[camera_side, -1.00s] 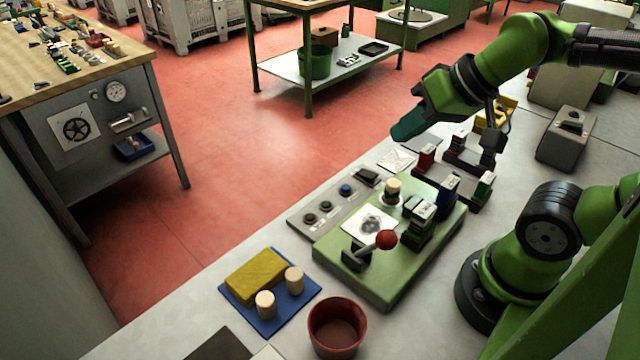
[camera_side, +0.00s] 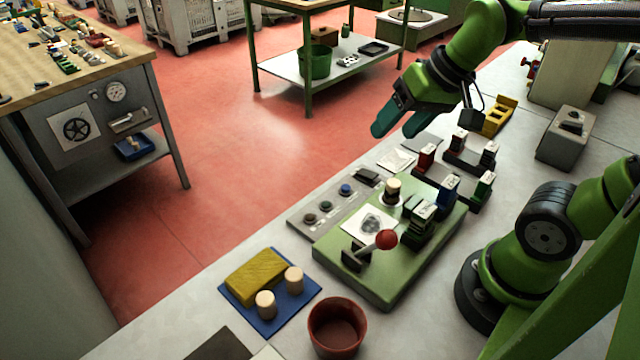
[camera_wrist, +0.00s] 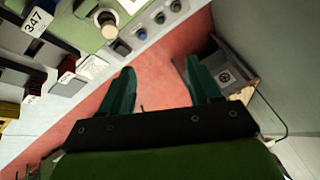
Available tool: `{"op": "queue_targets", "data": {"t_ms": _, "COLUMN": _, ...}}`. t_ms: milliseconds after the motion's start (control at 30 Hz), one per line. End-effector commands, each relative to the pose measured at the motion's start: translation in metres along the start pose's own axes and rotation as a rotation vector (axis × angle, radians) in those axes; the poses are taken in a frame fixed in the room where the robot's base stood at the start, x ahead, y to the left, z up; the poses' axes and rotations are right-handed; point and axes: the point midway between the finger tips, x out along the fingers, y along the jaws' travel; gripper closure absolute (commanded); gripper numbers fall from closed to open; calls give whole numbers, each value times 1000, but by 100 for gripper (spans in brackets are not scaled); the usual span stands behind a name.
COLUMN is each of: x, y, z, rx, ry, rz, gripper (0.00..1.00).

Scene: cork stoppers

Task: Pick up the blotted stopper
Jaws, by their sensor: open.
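A pale cork stopper (camera_side: 393,187) stands upright in a round holder on the green base (camera_side: 335,262); it looks darker around its lower part, but I cannot make out a blot for sure. The wrist view also shows it from above at the top (camera_wrist: 106,18). Two more pale stoppers, one nearer (camera_side: 265,305) and one farther right (camera_side: 294,280), stand upright on the blue mat (camera_side: 270,328) with no mark I can see. My gripper (camera_side: 393,130) is open and empty, its teal fingers in the air behind and above the stopper in the holder, apart from everything.
A red-knobbed lever (camera_side: 386,239) and numbered blocks (camera_side: 422,222) rise from the green base. A yellow sponge (camera_side: 256,274) lies on the blue mat, with a red-brown pot (camera_side: 336,328) beside it. A grey button panel (camera_side: 325,208) lies left of the base. The air left of my gripper is clear.

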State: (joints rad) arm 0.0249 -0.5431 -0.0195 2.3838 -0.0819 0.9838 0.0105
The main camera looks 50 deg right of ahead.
Motion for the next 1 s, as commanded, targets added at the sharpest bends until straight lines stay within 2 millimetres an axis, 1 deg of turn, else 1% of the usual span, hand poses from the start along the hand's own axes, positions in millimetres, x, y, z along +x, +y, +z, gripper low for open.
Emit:
{"op": "queue_targets", "data": {"t_ms": 33, "x": 6, "y": 6, "z": -10, "rx": 29, "ry": -58, "rz": 47, "gripper": 38}}
{"op": "queue_targets", "data": {"t_ms": 200, "x": 14, "y": 28, "z": -38, "rx": 147, "ry": -230, "rz": 221, "gripper": 38}}
{"op": "queue_targets", "data": {"t_ms": 300, "x": 10, "y": 38, "z": -49, "rx": 221, "ry": -296, "rz": 310, "gripper": 38}}
{"op": "queue_targets", "data": {"t_ms": 367, "x": 5, "y": 40, "z": -51, "rx": 252, "ry": -312, "rz": 339, "gripper": 38}}
{"op": "queue_targets", "data": {"t_ms": 400, "x": 1, "y": 40, "z": -50, "rx": 267, "ry": -317, "rz": 349, "gripper": 38}}
{"op": "queue_targets", "data": {"t_ms": 467, "x": 1, "y": 41, "z": -47, "rx": 281, "ry": -328, "rz": 359, "gripper": 38}}
{"op": "queue_targets", "data": {"t_ms": 567, "x": 10, "y": 45, "z": -40, "rx": 291, "ry": -338, "rz": 362, "gripper": 38}}
{"op": "queue_targets", "data": {"t_ms": 900, "x": 75, "y": 66, "z": -12, "rx": 289, "ry": -340, "rz": 361, "gripper": 38}}
{"op": "queue_targets", "data": {"t_ms": 1000, "x": 89, "y": 70, "z": -7, "rx": 289, "ry": -338, "rz": 360, "gripper": 38}}
